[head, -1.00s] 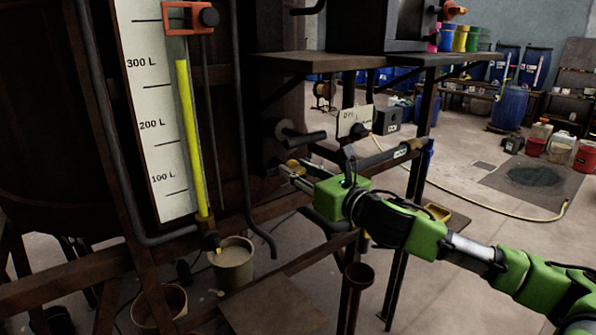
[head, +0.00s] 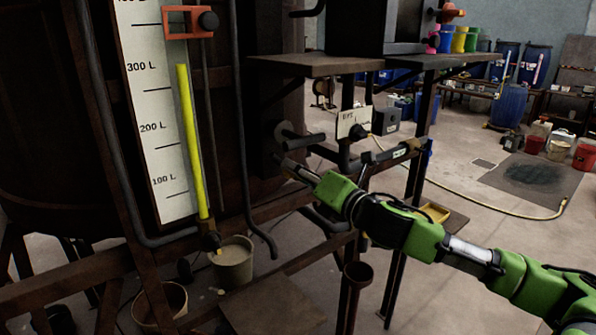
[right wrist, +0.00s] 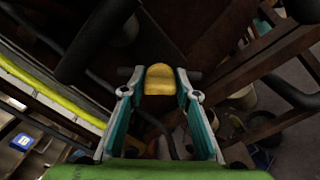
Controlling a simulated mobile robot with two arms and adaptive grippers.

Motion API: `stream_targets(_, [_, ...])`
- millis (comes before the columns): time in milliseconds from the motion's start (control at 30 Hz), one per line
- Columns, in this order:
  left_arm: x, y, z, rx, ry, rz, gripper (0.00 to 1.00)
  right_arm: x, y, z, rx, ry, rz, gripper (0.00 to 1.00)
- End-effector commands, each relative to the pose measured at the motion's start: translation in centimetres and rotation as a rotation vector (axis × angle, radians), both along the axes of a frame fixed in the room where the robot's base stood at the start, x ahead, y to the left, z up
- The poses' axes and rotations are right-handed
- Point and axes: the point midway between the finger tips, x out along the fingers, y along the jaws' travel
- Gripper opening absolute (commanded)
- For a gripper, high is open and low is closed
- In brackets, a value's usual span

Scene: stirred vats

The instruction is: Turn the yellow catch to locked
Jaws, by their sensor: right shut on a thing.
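The yellow catch (right wrist: 160,80) shows in the right wrist view between the two fingertips of my right gripper (right wrist: 159,92). The fingers are closed on its sides. In the head view my right gripper (head: 285,162) reaches the dark pipework beside the vat, just below a grey round-ended fitting. There its fingers look thin, nearly edge-on, and the catch is hidden. I cannot read any locked mark. My left gripper is not in view.
A level gauge (head: 190,140) with a yellow column stands at the left. A small sign (head: 353,122) and a labelled pipe (head: 395,155) are close to my right arm. A bucket (head: 233,262) stands on the floor below. Open floor lies to the right.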

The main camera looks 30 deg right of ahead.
Motion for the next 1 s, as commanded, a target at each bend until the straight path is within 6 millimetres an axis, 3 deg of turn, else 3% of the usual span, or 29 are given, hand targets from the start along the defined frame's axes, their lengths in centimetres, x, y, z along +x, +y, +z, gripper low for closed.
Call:
stream_targets(600, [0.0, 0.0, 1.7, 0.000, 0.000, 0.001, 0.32, 0.0, -0.3, 0.1, 0.555, 0.041, -0.004, 0.07])
stream_targets(1000, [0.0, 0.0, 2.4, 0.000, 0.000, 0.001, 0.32, 0.0, -0.3, 0.0, 0.746, 0.055, -0.003, 0.07])
